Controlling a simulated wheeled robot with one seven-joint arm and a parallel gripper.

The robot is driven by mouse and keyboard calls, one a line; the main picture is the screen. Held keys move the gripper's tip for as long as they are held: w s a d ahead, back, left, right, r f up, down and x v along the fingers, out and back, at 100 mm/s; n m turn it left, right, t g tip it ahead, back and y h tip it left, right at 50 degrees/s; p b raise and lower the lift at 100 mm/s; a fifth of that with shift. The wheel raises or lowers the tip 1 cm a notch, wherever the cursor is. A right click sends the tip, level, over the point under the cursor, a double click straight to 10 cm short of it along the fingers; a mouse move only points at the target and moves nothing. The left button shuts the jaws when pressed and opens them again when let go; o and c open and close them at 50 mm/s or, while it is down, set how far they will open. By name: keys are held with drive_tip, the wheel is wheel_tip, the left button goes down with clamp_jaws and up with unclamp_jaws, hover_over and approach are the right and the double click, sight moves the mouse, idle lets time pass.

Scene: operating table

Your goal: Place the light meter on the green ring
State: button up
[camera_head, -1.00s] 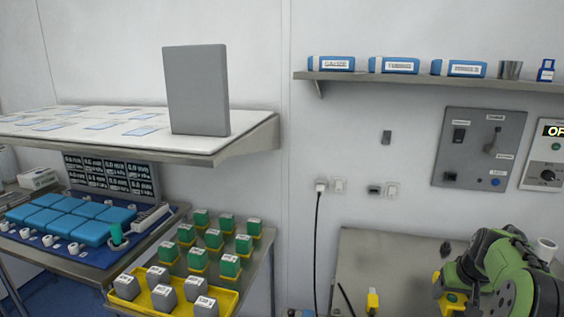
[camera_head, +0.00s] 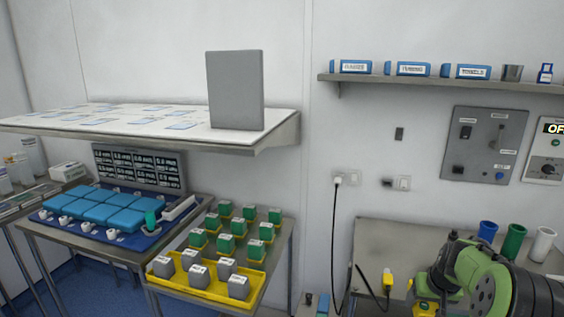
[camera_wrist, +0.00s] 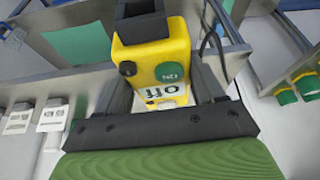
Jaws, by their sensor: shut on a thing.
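My gripper (camera_wrist: 162,80) is shut on a yellow device with a black top, a black knob, a green button and a white display reading "Off". I take this device to be the light meter (camera_wrist: 150,52). In the head view, a yellow part of it (camera_head: 426,308) shows at the bottom edge beside my green and black arm, mostly cut off. My fingertips are not clear there. A green ring cannot be made out in either view. A flat green patch (camera_wrist: 80,45) shows at the upper left of the wrist view.
Another yellow item (camera_head: 388,279) stands on the metal table (camera_head: 385,235) at right, near a black cable. Blue, green and white cups (camera_head: 515,240) stand behind my arm. Left are a yellow tray (camera_head: 250,290) with grey blocks, green blocks (camera_head: 238,228) and a shelf (camera_head: 120,125).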

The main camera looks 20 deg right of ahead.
drive_tip(key=w+a+f+n+p, duration=0.1)
drive_tip(key=w+a+f, duration=0.1)
drive_tip(key=a, duration=0.3)
drive_tip(key=w+a+f+y+p, duration=0.1)
drive_tip(key=w+a+f, duration=0.15)
drive_tip(key=a, duration=0.35)
drive_tip(key=w+a+f+n+p, duration=0.1)
drive_tip(key=a+f, duration=0.2)
drive_tip(key=a, duration=0.2)
drive_tip(key=s+a+f+n+p, duration=0.1)
drive_tip(key=s+a+f, duration=0.1)
drive_tip(key=a, duration=0.7)
drive_tip(key=s+a+f+n+y+p, duration=0.1)
drive_tip(key=s+a+f+n, duration=0.1)
drive_tip(key=a, duration=0.6)
drive_tip(key=shift+s+a+f+n+t, duration=0.2)
drive_tip(key=shift+a+f+n+t, duration=0.15)
drive_tip(key=shift+f, duration=0.3)
